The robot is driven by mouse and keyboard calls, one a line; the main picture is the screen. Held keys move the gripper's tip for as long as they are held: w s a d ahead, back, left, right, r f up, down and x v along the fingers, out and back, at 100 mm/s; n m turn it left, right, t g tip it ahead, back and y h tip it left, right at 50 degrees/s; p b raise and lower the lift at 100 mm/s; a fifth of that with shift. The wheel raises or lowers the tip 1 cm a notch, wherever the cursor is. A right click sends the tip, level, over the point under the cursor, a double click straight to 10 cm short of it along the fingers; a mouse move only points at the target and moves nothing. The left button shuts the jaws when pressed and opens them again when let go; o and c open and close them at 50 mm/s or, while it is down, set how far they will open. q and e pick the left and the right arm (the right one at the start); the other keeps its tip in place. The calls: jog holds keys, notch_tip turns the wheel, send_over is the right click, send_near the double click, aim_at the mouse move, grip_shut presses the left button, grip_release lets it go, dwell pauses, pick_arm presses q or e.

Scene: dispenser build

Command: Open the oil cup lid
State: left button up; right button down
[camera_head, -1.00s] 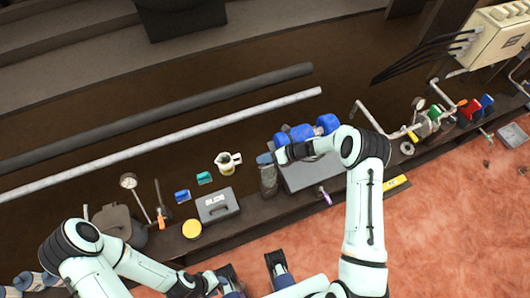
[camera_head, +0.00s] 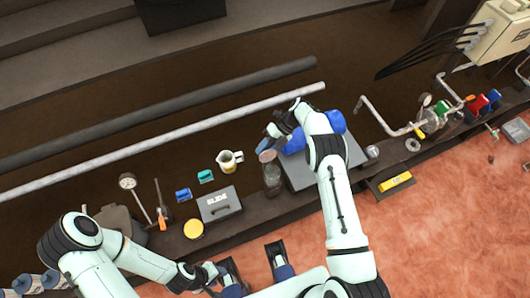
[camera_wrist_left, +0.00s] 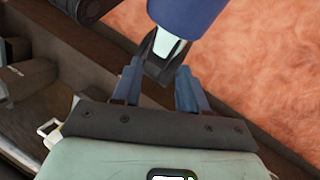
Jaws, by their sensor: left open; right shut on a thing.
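The oil cup appears to be the dark glass jar (camera_head: 272,180) left of the grey box, upright on the bench in the head view. My right gripper (camera_head: 268,142) is just above and behind the jar's mouth. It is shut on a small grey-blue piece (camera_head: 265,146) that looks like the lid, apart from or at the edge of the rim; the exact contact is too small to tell. My left gripper (camera_wrist_left: 157,90) is open and empty in the left wrist view, away from the jar.
A grey box (camera_head: 303,174) with blue parts (camera_head: 335,122) stands right of the jar, partly under my right arm. A pitcher (camera_head: 229,161), a labelled case (camera_head: 219,204) and a yellow disc (camera_head: 194,229) stand to its left. A grey pipe (camera_head: 220,119) lies behind. Valves (camera_head: 432,122) stand right.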

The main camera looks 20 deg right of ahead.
pick_arm(q)
jog(key=w+a+f+t+y+b, duration=0.1)
jog(key=w+a+f+t+b, duration=0.2)
jog(key=w+f+b, duration=0.6)
jog(key=shift+w+a+f+n+t+y, duration=0.4)
jog(key=shift+w+a+f, duration=0.45)
jog(key=shift+w, duration=0.3)
pick_arm(e)
jog(key=shift+w+f+m+g, duration=0.4)
jog(key=shift+w+m+g, duration=0.15)
jog(key=shift+g, duration=0.35)
pick_arm(q)
jog(key=shift+r, duration=0.1)
pick_arm(e)
jog(key=shift+a, duration=0.1)
jog(key=c, duration=1.1)
grip_release()
jog(key=shift+o, duration=0.2)
pick_arm(q)
jog(key=s+d+r+g+h+p, duration=0.1)
jog(key=s+d+r+g+p, duration=0.2)
jog(key=s+r+p, duration=0.5)
jog(key=shift+s+d+r+m+g+h, duration=0.35)
jog(key=shift+s+d+r, duration=0.4)
jog(key=shift+s, duration=0.55)
pick_arm(e)
notch_tip(320, 180, up, 20)
